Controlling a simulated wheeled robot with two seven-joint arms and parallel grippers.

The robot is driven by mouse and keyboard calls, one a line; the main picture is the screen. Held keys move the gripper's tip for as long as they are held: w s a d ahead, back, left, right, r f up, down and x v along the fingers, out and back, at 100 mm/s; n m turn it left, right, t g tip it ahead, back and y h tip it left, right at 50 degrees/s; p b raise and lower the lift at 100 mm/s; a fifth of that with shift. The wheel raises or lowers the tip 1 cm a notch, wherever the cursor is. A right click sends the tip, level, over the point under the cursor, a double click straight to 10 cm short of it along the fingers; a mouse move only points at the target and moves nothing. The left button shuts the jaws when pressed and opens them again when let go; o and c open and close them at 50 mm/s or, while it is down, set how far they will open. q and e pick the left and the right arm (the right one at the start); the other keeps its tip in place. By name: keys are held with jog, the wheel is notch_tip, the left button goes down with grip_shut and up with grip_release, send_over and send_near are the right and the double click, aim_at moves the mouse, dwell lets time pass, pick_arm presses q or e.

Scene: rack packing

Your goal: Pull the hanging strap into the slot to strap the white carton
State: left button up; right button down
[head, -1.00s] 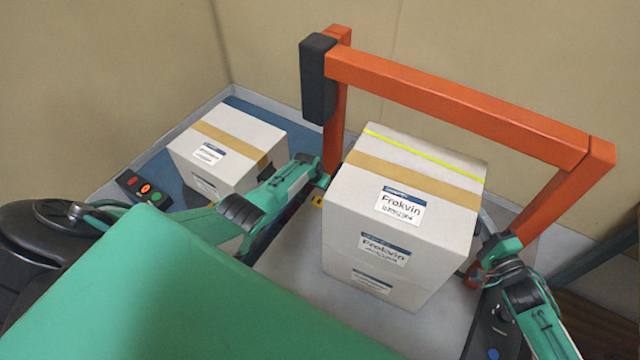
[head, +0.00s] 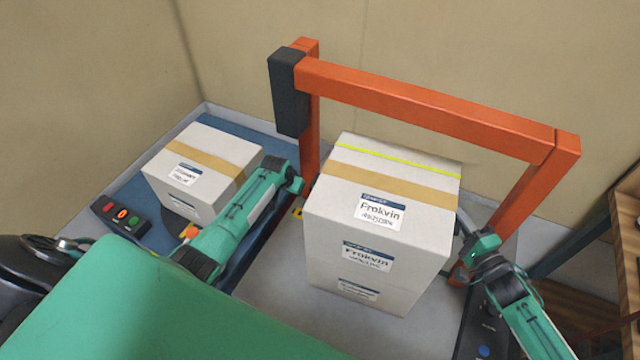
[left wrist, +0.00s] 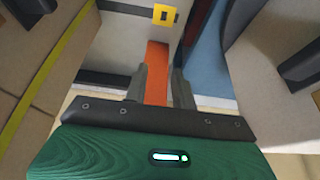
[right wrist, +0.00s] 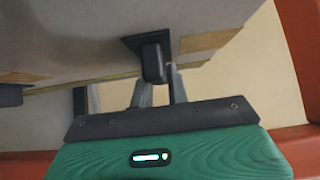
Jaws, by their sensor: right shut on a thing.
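The white carton (head: 330,225) stands upright inside the orange arch, with Frokvin labels on its front. A thin yellow strap (head: 395,159) crosses its top behind a tan tape band; it also shows in the left wrist view (left wrist: 44,84). My right gripper (head: 464,262) is low at the carton's right side. It is shut at a dark block (right wrist: 152,60) beside the carton, seemingly the strap's end; the fingers partly hide the grip. The slot is not clearly visible.
The orange arch (head: 430,100) with a black box (head: 288,90) spans behind the carton. A second carton (head: 200,165) stands on the blue surface at left, near a button panel (head: 122,214). A yellow tag (left wrist: 165,14) shows ahead of my left gripper. Wooden shelving (head: 628,220) is at right.

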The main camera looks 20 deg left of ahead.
pick_arm(q)
jog(key=shift+v, duration=2)
pick_arm(e)
jog(key=c, duration=1.3)
grip_release()
jog(key=b+v, duration=0.4)
jog(key=v, duration=0.8)
pick_arm(q)
jog(key=r+p, duration=0.1)
jog(key=p, duration=0.4)
jog(key=shift+r, duration=0.1)
pick_arm(e)
jog(key=r, duration=0.2)
jog(key=s+r, duration=0.1)
jog(key=r, duration=0.1)
jog(key=d+r, duration=0.1)
jog(key=r, duration=0.1)
jog(key=shift+s+d, duration=0.15)
